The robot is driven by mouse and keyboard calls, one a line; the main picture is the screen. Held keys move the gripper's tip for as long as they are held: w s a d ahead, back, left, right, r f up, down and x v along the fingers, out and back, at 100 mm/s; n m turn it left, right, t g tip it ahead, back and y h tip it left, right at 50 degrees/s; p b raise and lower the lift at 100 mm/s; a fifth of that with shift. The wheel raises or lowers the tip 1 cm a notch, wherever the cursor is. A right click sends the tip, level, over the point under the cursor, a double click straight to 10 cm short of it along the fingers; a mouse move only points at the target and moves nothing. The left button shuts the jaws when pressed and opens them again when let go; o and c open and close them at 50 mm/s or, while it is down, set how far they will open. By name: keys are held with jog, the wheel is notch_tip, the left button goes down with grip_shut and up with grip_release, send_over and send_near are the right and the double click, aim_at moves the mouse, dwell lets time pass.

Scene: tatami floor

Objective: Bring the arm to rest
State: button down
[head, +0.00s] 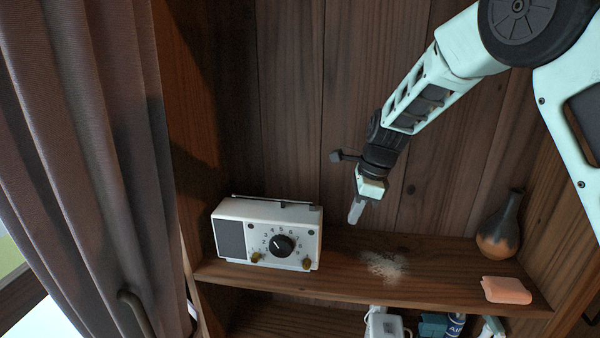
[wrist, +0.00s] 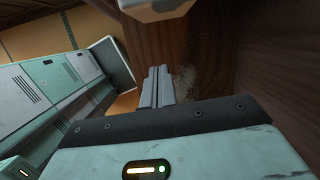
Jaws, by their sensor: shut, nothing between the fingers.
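My gripper (head: 356,211) hangs in the air above the wooden shelf (head: 335,283), between the radio and the vase in the head view. Its fingers are together and hold nothing. In the wrist view the closed fingers (wrist: 157,87) point away from the camera, beside the dark wood. My pale green arm comes in from the upper right of the head view and slopes down to the left.
A white radio (head: 227,240) stands on the shelf at left. Pale powder (head: 384,265) lies mid-shelf. A dark vase (head: 499,233) and a folded pink cloth (head: 506,290) are at right. Several items, including a white one (head: 385,324), stand below. A curtain (head: 85,150) hangs left.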

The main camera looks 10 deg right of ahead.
jog(key=s+a+n+g+b, duration=0.15)
jog(key=s+a+n, duration=0.25)
jog(key=s+n, duration=0.4)
jog(key=s+a+n+t+b, duration=0.1)
jog(key=s+a+n+b, duration=0.3)
jog(key=s, duration=0.6)
jog(key=s+d+f+n+h+b, duration=0.1)
jog(key=s+f+n, duration=0.1)
jog(key=s+n, duration=0.6)
jog(key=s+d+f+n+h+b, duration=0.1)
jog(key=s+f+n, duration=0.1)
jog(key=s+n, duration=0.6)
jog(key=shift+s+d+b, duration=0.25)
jog(key=shift+s+b, duration=0.05)
jog(key=shift+s, duration=0.65)
